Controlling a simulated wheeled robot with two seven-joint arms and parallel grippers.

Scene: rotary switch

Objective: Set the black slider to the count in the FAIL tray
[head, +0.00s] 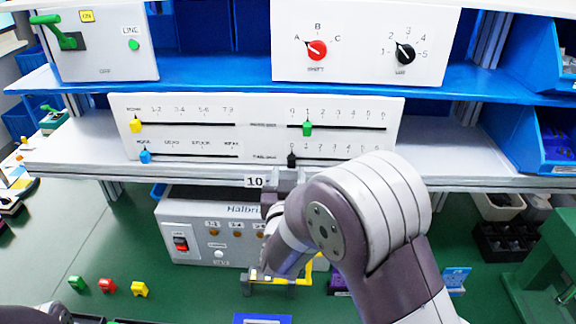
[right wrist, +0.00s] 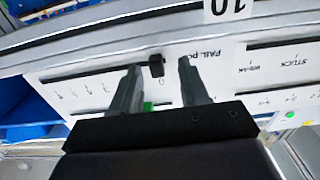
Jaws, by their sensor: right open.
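The black slider (head: 291,160) stands at the left end of the lower right scale on the white slider panel (head: 250,109), by the 0 mark. In the right wrist view the black slider (right wrist: 156,66) shows between the fingers of my open right gripper (right wrist: 160,67), near an upside-down label starting with FAIL. Whether the fingers touch it I cannot tell. In the head view my right gripper (head: 286,179) is just below the slider, partly hidden by my arm. I cannot make out a tray marked FAIL.
A green slider (head: 308,128) sits just above the black one; yellow (head: 136,125) and blue (head: 145,156) sliders are at left. The shelf's front edge carries a 10 tag (head: 254,181). Green (head: 77,283), red (head: 106,286) and yellow (head: 139,289) pieces lie on the green table.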

